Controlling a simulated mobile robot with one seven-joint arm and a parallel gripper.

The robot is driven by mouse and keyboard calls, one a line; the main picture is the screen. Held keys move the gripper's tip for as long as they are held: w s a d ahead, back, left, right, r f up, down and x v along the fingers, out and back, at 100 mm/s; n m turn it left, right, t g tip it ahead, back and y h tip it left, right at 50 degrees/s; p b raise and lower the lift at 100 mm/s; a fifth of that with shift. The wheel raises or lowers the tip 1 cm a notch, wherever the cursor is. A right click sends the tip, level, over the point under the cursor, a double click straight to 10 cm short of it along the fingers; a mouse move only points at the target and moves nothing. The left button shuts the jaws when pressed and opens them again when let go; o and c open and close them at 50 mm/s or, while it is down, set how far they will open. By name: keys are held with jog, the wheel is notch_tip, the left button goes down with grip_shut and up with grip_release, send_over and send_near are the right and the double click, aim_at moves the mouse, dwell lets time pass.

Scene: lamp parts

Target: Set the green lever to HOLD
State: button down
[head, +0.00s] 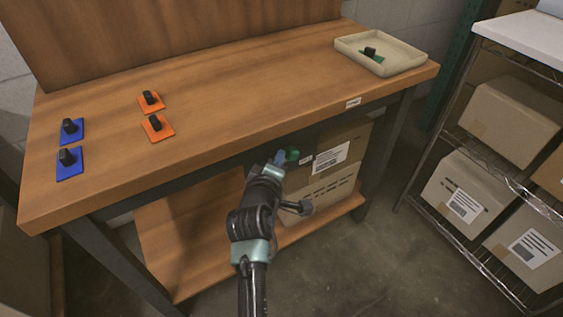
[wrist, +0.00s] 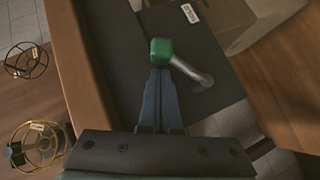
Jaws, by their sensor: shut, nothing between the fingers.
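The green lever knob (head: 292,155) is under the front edge of the workbench, just right of my gripper (head: 280,158). In the wrist view the green knob (wrist: 160,48) sits right at the tips of my gripper (wrist: 159,70), with a grey metal shaft running from it to the lower right on a dark panel. The blue fingers are together, with nothing between them. They look touching or nearly touching the knob. A small white label (wrist: 189,13) is on the panel beyond the knob; its text is too small to read surely.
The workbench (head: 230,95) has orange plates (head: 157,128), blue plates (head: 70,163) and a beige tray (head: 400,65) holding a green plate. Cardboard boxes (head: 325,185) stand on the lower shelf behind the lever. A wire rack (head: 460,190) with boxes stands right. Floor between is clear.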

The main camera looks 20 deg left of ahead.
jog(key=shift+w+d+f, duration=0.2)
jog(key=shift+w+d, duration=0.05)
jog(key=shift+w, duration=0.05)
jog(key=shift+r+p, duration=0.15)
jog(key=shift+p, duration=0.15)
